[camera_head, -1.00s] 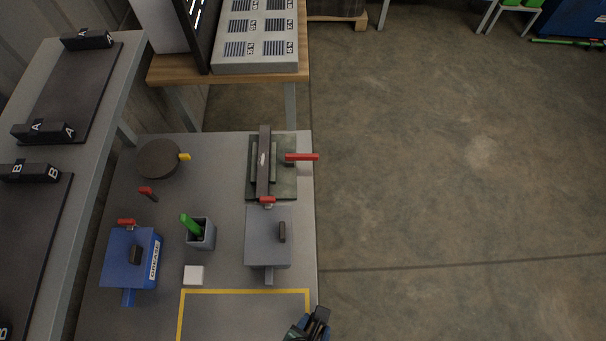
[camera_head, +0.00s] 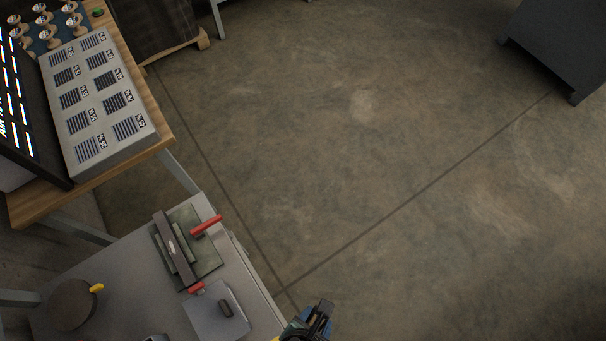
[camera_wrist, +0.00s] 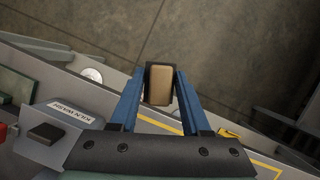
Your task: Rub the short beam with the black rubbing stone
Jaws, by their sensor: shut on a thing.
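My gripper (camera_head: 318,318) is at the bottom edge of the head view, past the right edge of the grey table, over the floor. In the wrist view its blue fingers (camera_wrist: 159,95) are shut on a block with dark sides and a tan face, which I take for the black rubbing stone (camera_wrist: 159,86). A dark bar with a small white label, seemingly the short beam (camera_head: 173,246), lies on a green plate (camera_head: 205,257) with a red handle (camera_head: 207,226). The gripper is apart from the bar, to its lower right.
A grey lidded box (camera_head: 208,318) stands in front of the plate; its label reads kiln wash in the wrist view (camera_wrist: 70,113). A round dark lidded pot (camera_head: 72,306) is at left. A wooden bench (camera_head: 150,160) holds a grey panel (camera_head: 105,100).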

